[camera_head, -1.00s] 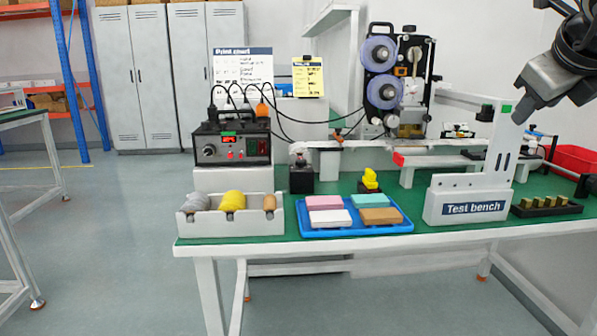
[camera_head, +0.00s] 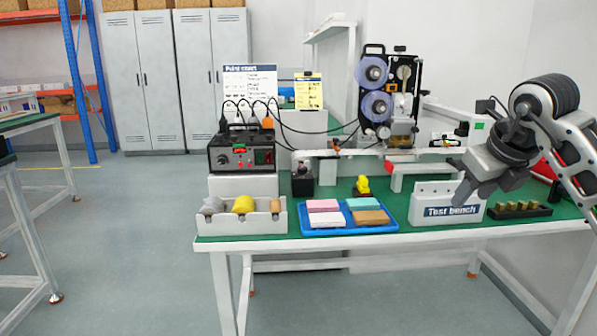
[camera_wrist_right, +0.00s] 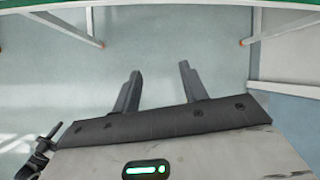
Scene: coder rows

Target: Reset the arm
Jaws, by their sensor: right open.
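My right arm comes in from the right in the head view. Its gripper (camera_head: 457,181) hangs in front of the right part of the bench, by the white block labelled "Test bench" (camera_head: 446,193). In the right wrist view the two fingers of the right gripper (camera_wrist_right: 160,88) stand apart with nothing between them, only the grey floor beyond. My left gripper is in neither view.
The green-topped table (camera_head: 300,236) carries a blue tray (camera_head: 312,233) with colored blocks, a white bin (camera_head: 240,226) with rolls, a black power unit (camera_head: 240,151), a reel machine (camera_head: 388,100) and a yellow piece (camera_head: 363,184). Open floor lies in front and left.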

